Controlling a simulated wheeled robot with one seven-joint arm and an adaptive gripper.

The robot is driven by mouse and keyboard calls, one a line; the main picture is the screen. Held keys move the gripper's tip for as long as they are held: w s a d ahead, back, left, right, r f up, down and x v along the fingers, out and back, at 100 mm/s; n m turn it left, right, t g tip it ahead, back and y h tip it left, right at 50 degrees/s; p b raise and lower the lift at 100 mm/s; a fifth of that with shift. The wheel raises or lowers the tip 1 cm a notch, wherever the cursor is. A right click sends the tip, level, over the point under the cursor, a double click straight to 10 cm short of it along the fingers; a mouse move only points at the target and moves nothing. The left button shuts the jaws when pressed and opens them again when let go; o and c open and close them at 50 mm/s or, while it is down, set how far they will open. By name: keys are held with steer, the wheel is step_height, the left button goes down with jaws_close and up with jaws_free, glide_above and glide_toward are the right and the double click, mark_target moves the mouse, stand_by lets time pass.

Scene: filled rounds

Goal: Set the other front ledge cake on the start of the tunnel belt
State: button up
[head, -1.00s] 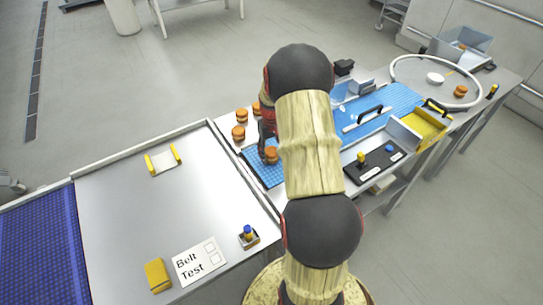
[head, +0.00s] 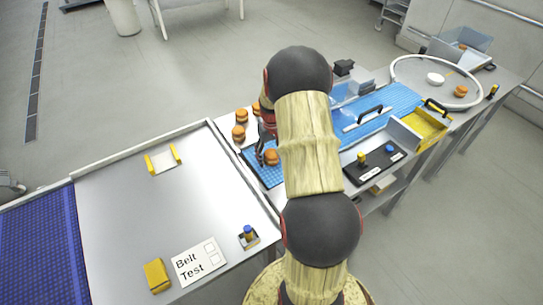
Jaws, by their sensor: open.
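An orange-brown round cake (head: 271,157) sits on the near-left end of the blue belt (head: 262,176). My gripper (head: 261,155) is open just left of this cake, and a small gap seems to show between them. Two more cakes, one (head: 241,115) behind the other (head: 238,132), stand on the pale ledge (head: 228,122) left of the belt. My arm hides the middle of the belt, which shows again on the right (head: 398,98).
A clear box-like cover (head: 340,92) and a black handle (head: 370,114) are by the belt. A control panel (head: 375,162) and yellow tray (head: 425,122) stand at right. The large metal table (head: 150,215) at left is mostly bare.

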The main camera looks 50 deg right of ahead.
mark_target(271, 154)
step_height(271, 154, up, 12)
steer(key=r+p, duration=0.1)
steer(key=p, duration=0.1)
steer(key=w+a+r+n+t, duration=0.1)
steer(key=w+a+r+n, duration=0.1)
steer(key=a+r, duration=0.9)
steer(key=s+a+r+n+t, duration=0.1)
steer(key=s+a+r, duration=0.2)
steer(key=a, duration=0.4)
steer(key=s+a+r+t, duration=0.1)
steer(key=s+a+r, duration=0.25)
steer(key=a, duration=0.35)
steer(key=s+a+r+n+t, duration=0.1)
steer(key=s+a+r, duration=0.1)
steer(key=s+a, duration=0.35)
steer(key=s+a+n+t, duration=0.1)
steer(key=s+a, duration=0.4)
steer(key=a, duration=0.2)
steer(key=shift+s+a+t, duration=0.2)
steer(key=shift+s+t, duration=0.05)
steer(key=shift+t, duration=0.05)
steer(key=shift+f, duration=0.15)
